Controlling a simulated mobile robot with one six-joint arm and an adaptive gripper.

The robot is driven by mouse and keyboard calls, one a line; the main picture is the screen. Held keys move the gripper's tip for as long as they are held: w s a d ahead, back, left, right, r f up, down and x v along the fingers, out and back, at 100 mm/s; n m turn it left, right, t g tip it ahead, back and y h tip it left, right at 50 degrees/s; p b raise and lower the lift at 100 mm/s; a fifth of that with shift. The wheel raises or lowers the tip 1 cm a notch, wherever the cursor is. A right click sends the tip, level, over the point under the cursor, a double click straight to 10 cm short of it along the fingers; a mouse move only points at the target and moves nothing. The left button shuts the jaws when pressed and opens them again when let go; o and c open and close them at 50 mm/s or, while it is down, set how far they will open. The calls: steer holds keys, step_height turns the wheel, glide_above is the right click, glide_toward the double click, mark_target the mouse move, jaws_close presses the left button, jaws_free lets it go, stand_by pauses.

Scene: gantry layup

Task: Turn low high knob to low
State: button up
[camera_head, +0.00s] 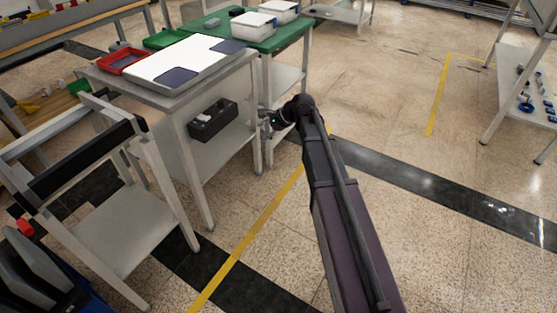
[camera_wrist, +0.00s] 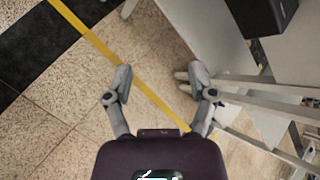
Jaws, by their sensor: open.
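I cannot make out the low high knob in either view. My gripper (camera_head: 267,120) is at the end of my outstretched arm, beside the right end of the grey table (camera_head: 186,105). In the wrist view my gripper (camera_wrist: 160,76) has its two fingers spread wide with nothing between them. Floor tiles and a yellow line show past the fingers. Pale table legs and bars are close to the right finger.
A black bin (camera_head: 212,121) sits on the grey table's lower shelf. A green table (camera_head: 243,32) with white boxes stands behind. A grey cart (camera_head: 122,222) is at the left. A shelf rack (camera_head: 524,85) is at the far right. The right floor is mostly clear.

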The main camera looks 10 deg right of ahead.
steer(key=s+d+f+n+g+h+b, duration=0.1)
steer(key=s+d+f+n+h, duration=0.2)
steer(key=s, duration=0.6)
steer(key=d+f+n, duration=0.1)
steer(key=n, duration=0.1)
steer(key=shift+s+f+n, duration=0.2)
steer(key=shift+f+n, duration=0.15)
steer(key=shift+n, duration=0.05)
steer(key=shift+d, duration=0.1)
steer(key=m+t+y+p, duration=0.35)
steer(key=m+y, duration=0.25)
steer(key=m, duration=0.9)
glide_toward(221, 101)
steer(key=s+d, duration=0.2)
steer(key=d, duration=0.1)
steer(key=shift+a+r+t, duration=0.1)
steer(key=shift+r+t, duration=0.25)
steer(key=shift+t, duration=0.1)
steer(key=shift+b, duration=0.3)
steer(key=shift+b+x, duration=2.6)
steer(key=shift+x, duration=4.3)
steer(key=shift+a+r, duration=0.1)
steer(key=shift+r, duration=0.05)
jaws_close()
